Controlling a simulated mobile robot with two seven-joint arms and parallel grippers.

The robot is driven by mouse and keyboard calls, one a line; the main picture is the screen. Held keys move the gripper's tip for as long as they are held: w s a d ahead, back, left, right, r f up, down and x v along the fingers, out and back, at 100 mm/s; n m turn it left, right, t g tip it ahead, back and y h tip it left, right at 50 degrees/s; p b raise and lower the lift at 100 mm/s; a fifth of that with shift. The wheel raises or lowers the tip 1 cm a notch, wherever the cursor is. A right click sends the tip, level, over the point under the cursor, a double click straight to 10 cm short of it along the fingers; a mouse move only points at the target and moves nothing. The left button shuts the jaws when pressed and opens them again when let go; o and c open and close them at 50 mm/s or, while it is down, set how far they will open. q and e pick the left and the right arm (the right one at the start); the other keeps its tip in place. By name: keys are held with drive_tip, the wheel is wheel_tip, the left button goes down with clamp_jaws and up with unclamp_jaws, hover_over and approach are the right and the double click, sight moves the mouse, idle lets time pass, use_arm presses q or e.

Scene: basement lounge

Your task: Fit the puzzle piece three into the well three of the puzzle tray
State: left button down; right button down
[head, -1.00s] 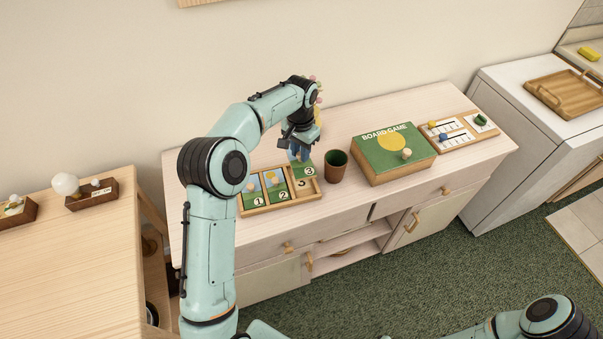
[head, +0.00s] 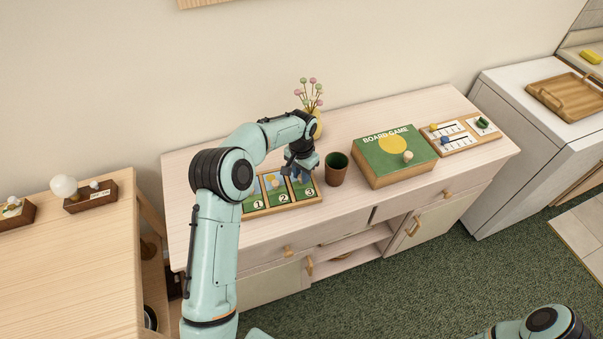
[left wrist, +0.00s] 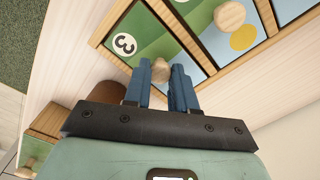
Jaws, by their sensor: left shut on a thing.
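Puzzle piece three (head: 306,189), a green tile with a white "3" disc, lies in or just over the right-hand well of the wooden puzzle tray (head: 284,209). In the left wrist view piece three (left wrist: 146,36) lines up with the tray's divisions; I cannot tell whether it is fully down. My left gripper (head: 300,173) is above it, its blue fingers (left wrist: 160,74) shut on the piece's round wooden knob. Well three is hidden under the piece. Pieces one and two fill the other wells. My right gripper is out of view.
A brown cup (head: 336,170) stands close to the tray's right side. The board game box (head: 372,174) lies farther right, and a flower vase (head: 317,122) stands behind. A card board (head: 459,140) lies at the cabinet's right end. Bare cabinet top lies left of the tray.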

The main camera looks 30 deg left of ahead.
use_arm(q)
drive_tip(key=shift+f, duration=0.15)
drive_tip(key=c, duration=0.9)
unclamp_jaws()
wheel_tip(320, 180, up, 12)
drive_tip(key=shift+r+p, duration=0.2)
drive_tip(key=shift+p, duration=0.45)
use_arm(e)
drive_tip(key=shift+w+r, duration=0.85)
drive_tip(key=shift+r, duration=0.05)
